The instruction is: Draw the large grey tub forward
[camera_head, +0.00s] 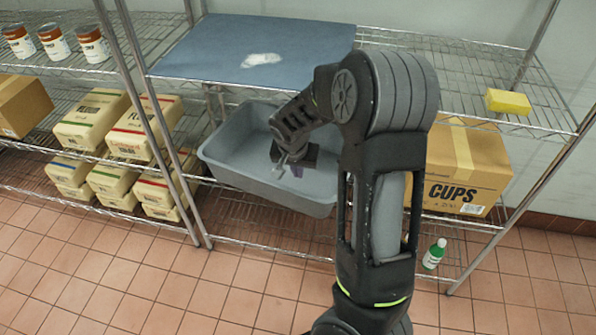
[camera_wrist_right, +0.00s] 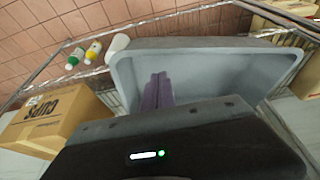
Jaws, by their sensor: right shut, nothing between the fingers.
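The large grey tub (camera_head: 235,142) sits on the middle wire shelf in the head view, tilted at an angle to the shelf's front edge. My right gripper (camera_head: 284,168) is over the tub's inside, with its arm crossing in front of the tub's right part. In the right wrist view the purple fingers (camera_wrist_right: 158,90) are together and empty, in front of the tub's grey wall (camera_wrist_right: 215,45). I cannot tell whether they touch the tub. My left gripper is not in view.
A cardboard CUPS box (camera_head: 465,170) stands right of the tub. Wrapped packages (camera_head: 92,118) fill the left shelf. A blue board (camera_head: 255,48) lies above. The tiled floor in front is clear.

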